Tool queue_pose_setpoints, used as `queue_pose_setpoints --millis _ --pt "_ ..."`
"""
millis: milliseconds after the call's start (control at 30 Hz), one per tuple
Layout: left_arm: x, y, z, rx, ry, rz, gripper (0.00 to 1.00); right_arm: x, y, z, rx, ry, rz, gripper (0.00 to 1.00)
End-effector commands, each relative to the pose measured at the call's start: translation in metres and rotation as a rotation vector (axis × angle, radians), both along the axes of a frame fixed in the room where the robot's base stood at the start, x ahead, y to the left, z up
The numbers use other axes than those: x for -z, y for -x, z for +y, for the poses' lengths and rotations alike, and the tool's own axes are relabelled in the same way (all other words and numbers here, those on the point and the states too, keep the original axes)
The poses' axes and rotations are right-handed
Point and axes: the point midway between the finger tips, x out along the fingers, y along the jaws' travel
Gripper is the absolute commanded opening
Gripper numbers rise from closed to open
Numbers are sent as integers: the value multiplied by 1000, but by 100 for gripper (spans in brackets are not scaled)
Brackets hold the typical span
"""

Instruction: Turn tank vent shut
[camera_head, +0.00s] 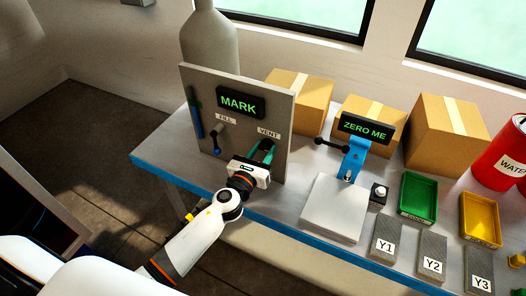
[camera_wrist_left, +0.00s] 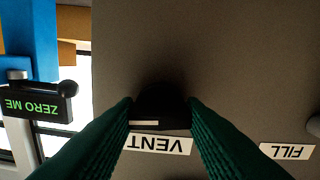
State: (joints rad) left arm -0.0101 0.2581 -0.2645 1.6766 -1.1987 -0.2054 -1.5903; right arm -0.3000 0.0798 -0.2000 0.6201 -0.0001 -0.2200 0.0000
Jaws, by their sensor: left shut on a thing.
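A grey upright panel (camera_head: 233,118) stands on the bench with a lit MARK display (camera_head: 240,102). It carries a FILL valve (camera_head: 217,140) and a VENT label (camera_head: 268,132). My left gripper (camera_head: 263,152) is at the panel just below the VENT label. In the left wrist view, which shows the labels upside down, its two dark green fingers close on the dark vent handle (camera_wrist_left: 162,104). A pale bar shows on the handle between the fingertips. The fingers hide part of the handle, and its exact angle is hard to tell. My right gripper is not in view.
Right of the panel stand a blue post with a ZERO ME display (camera_head: 366,128) and a white plate (camera_head: 333,208). Further right are blocks, a green tray (camera_head: 419,195), a yellow tray (camera_head: 481,219) and a red can (camera_head: 503,150). Cardboard boxes (camera_head: 447,133) stand behind.

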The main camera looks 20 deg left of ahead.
Motion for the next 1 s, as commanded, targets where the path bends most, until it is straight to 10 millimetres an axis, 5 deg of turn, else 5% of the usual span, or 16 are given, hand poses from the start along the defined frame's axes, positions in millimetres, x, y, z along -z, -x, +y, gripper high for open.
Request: queue_pose_setpoints --millis 1000 --pt "0 0 0 1 932 72 14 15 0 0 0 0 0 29"
